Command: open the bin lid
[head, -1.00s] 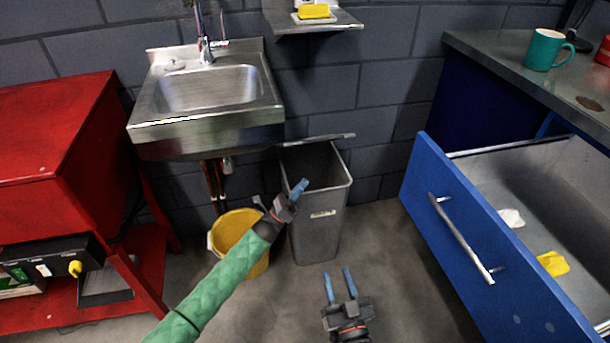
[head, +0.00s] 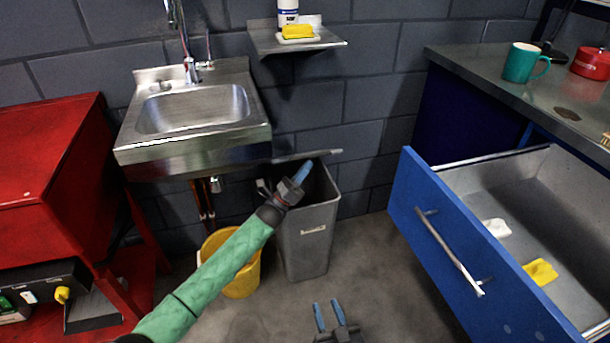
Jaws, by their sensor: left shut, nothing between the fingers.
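The grey bin (head: 303,243) stands on the floor against the wall, right of the sink. Its top is at least partly uncovered, and I see into its dark inside. The lid (head: 318,155) shows as a thin grey strip above the back of the bin, seen nearly edge-on. Its exact angle is hard to tell. My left gripper (head: 302,173) is shut and empty, over the bin's opening with its blue fingertips just below the lid's edge; I cannot tell if they touch. My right gripper (head: 329,315) is open and empty, low in front of the bin.
A yellow bucket (head: 238,272) stands left of the bin, under the steel sink (head: 195,110). A wall shelf (head: 298,42) with a yellow sponge is above. An open blue drawer (head: 450,240) juts out at right. A red cabinet (head: 50,170) is at left. Floor between is clear.

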